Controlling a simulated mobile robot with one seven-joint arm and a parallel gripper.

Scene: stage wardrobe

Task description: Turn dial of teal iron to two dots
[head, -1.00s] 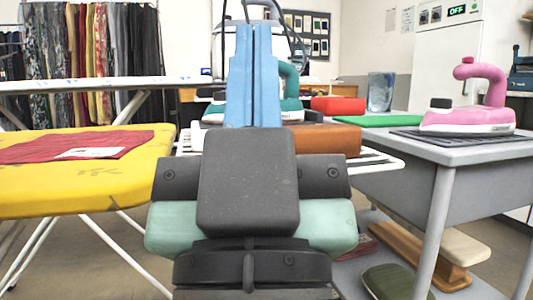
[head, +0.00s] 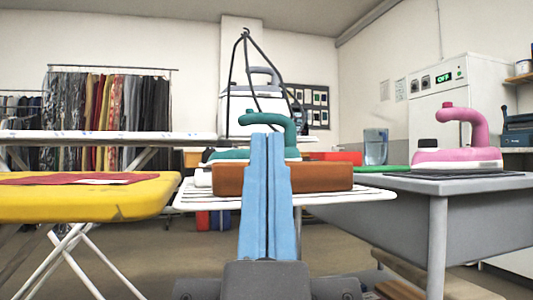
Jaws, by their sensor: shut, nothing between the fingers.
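The fingers cover the middle of the iron. I cannot make out its dial or any dots, and I cannot tell whether the fingertips touch it.
The brown block (head: 325,177) lies on the white slatted rest (head: 360,196), close behind my fingers. A yellow ironing board (head: 120,200) with a red cloth is at left. A grey table (head: 420,184) with a pink iron (head: 458,145) is at right. A red box (head: 335,156) lies behind.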

